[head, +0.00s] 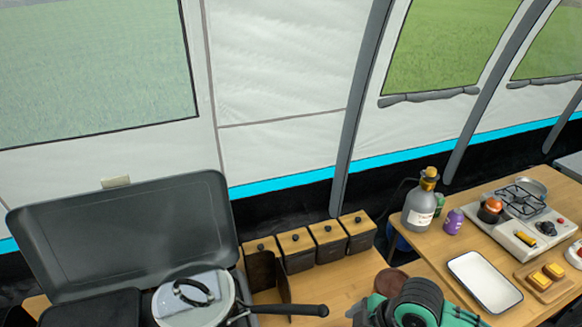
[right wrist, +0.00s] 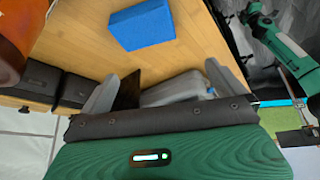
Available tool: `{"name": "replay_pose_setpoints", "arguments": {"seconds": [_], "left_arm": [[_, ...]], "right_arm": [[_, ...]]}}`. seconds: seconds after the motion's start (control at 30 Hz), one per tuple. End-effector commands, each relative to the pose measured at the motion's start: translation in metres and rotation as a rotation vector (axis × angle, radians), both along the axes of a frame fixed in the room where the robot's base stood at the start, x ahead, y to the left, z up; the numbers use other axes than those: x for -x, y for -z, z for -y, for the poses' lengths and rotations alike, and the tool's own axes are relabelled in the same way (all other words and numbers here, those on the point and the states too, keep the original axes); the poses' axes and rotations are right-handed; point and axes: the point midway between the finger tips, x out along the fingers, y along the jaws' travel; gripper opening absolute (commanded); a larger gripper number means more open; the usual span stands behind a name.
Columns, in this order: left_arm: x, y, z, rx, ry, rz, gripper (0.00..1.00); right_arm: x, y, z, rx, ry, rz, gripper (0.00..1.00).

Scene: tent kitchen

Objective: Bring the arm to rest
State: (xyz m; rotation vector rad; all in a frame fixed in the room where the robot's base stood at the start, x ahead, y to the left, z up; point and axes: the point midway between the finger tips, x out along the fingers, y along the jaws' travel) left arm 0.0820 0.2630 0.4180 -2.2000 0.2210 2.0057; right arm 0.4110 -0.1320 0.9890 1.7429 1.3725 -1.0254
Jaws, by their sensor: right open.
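My right arm (head: 415,305) shows as a green and black piece at the bottom edge in the head view, in front of the wooden table. Its fingers are not clear there. In the right wrist view my right gripper (right wrist: 162,72) has its two grey fingers spread wide. Nothing is held between them. Grey and dark objects show beyond the gap, partly hidden by the gripper body. My left gripper does not show. A green arm link of mine (right wrist: 285,50) shows at the upper right of the right wrist view.
A pot (head: 195,300) with a lid sits by the open stove lid (head: 125,235). Several canisters (head: 328,243) line the table's back. A bottle (head: 420,207), white tray (head: 485,281) and small burner (head: 525,222) stand right. A blue block (right wrist: 142,25) lies on the wood.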

Motion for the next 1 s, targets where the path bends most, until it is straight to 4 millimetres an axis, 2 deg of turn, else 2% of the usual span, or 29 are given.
{"name": "replay_pose_setpoints", "arguments": {"seconds": [0.1, 0.23, 0.47, 0.67, 1.0], "left_arm": [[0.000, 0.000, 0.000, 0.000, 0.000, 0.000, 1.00], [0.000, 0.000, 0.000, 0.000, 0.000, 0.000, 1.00], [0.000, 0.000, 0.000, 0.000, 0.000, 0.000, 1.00], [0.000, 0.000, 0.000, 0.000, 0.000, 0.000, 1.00], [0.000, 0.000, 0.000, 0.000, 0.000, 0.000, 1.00]], "right_arm": [[0.010, 0.006, -0.010, -0.030, 0.086, 0.002, 1.00], [0.019, 0.011, -0.014, -0.052, 0.201, 0.003, 1.00], [0.035, 0.023, -0.004, -0.069, 0.440, -0.013, 1.00], [0.057, 0.036, 0.019, -0.050, 0.681, -0.047, 1.00], [0.109, 0.059, 0.075, 0.057, 1.069, -0.114, 1.00]]}}
